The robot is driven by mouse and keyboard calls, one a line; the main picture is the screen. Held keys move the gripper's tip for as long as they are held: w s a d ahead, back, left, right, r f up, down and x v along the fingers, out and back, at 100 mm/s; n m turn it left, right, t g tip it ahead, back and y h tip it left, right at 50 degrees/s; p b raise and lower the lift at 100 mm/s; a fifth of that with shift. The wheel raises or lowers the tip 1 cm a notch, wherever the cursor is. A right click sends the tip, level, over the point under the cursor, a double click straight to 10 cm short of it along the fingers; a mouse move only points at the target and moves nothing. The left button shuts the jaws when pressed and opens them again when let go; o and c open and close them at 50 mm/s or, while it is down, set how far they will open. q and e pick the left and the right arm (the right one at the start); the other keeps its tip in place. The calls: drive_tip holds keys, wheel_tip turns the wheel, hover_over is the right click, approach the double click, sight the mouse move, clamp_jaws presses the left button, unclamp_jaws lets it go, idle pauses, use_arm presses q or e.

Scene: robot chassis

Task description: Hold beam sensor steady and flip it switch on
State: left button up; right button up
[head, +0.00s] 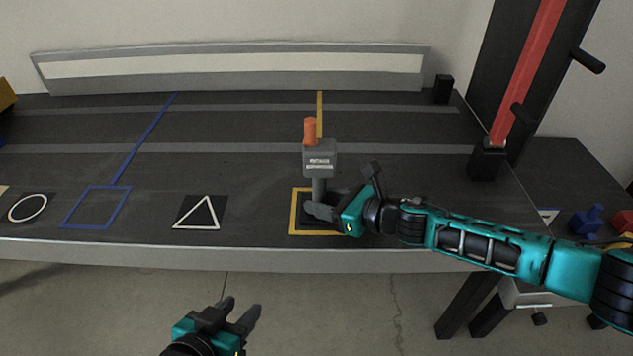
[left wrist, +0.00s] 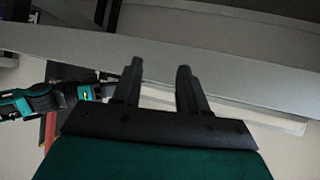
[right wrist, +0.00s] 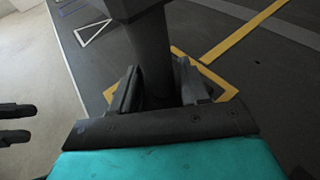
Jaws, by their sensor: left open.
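The beam sensor (head: 320,160) stands upright inside a yellow square on the dark table in the head view. It has a grey box head, an orange cap (head: 310,131) and a grey post, which also shows in the right wrist view (right wrist: 154,50). My right gripper (head: 318,207) is low at the post, with one finger on each side (right wrist: 160,85), and looks shut on it. The fingers partly hide the base. My left gripper (head: 240,314) is open and empty in front of the table; its fingers show in the left wrist view (left wrist: 158,80). No switch can be made out.
The table's front edge (head: 250,257) lies between my left gripper and the sensor. A triangle card (head: 202,212), a blue square and a circle card lie flat to the left. A red-and-black post (head: 520,80) stands at the right. The table left of the sensor is clear.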

drive_tip(key=c, duration=0.4)
use_arm(q)
drive_tip(key=shift+w+r, duration=0.2)
drive_tip(key=shift+c, duration=1.3)
use_arm(e)
drive_tip(key=shift+c, duration=0.4)
use_arm(q)
drive_tip(key=w+r+n, duration=0.1)
drive_tip(key=w, duration=0.1)
drive_tip(key=w+n+h, duration=0.1)
drive_tip(key=w, duration=0.1)
drive_tip(key=w+r+n+h, duration=0.1)
drive_tip(key=shift+w+a+r+n+t, duration=0.1)
drive_tip(key=shift+w+r+n+t, duration=0.2)
drive_tip(key=shift+w+r+t, duration=0.1)
clamp_jaws()
drive_tip(key=w+a+r+n+h, duration=0.2)
drive_tip(key=w+r+n+h, duration=0.1)
drive_tip(key=r, duration=0.6)
drive_tip(key=w+a+r+n+g+h, duration=0.1)
drive_tip(key=w+a+r+n+h, duration=0.1)
drive_tip(key=w+r+h, duration=0.4)
wheel_tip(320, 180, up, 3)
drive_tip(key=shift+w+a+n+h, duration=0.3)
drive_tip(key=shift+w+n, duration=0.2)
drive_tip(key=shift+w, duration=0.15)
